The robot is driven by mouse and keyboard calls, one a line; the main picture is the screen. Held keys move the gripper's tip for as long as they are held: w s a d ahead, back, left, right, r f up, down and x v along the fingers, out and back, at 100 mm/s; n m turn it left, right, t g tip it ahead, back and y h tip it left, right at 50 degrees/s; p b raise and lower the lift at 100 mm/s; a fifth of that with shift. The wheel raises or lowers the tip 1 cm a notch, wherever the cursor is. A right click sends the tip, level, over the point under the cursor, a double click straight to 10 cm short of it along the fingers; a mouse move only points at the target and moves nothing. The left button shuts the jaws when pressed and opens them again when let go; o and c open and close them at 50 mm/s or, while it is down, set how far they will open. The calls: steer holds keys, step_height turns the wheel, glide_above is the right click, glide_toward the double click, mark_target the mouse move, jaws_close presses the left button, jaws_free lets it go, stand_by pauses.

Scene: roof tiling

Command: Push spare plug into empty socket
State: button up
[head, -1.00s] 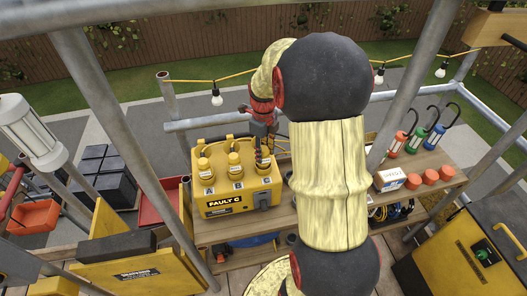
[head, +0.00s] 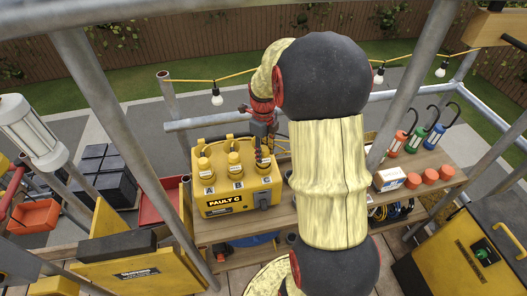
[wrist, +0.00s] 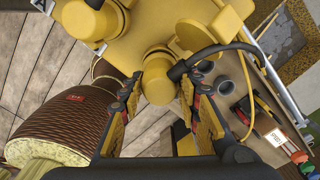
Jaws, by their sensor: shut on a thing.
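A yellow socket box (head: 215,201) stands on the wooden bench, with a label reading about "FAULT C". Yellow plugs stand upright at A (head: 204,165) and B (head: 235,165). My gripper (head: 263,160) is over the right-hand position of the box, pointing down. In the wrist view its two fingers (wrist: 160,98) are shut on a yellow plug (wrist: 157,78), one on each side. A black cable (wrist: 225,45) curves right, close by the plug. A round yellow lid (wrist: 196,35) stands near it. The plug's lower end is hidden, so I cannot tell how deep it sits.
The wooden bench (head: 287,217) carries a white box (head: 389,179) and several orange caps (head: 413,181) on the right, with hook lamps (head: 437,135) behind. Grey scaffold poles (head: 405,85) stand around. A yellow cabinet (head: 470,250) is at the lower right.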

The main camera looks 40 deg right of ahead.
steer(key=shift+f, duration=0.55)
steer(key=o, duration=1)
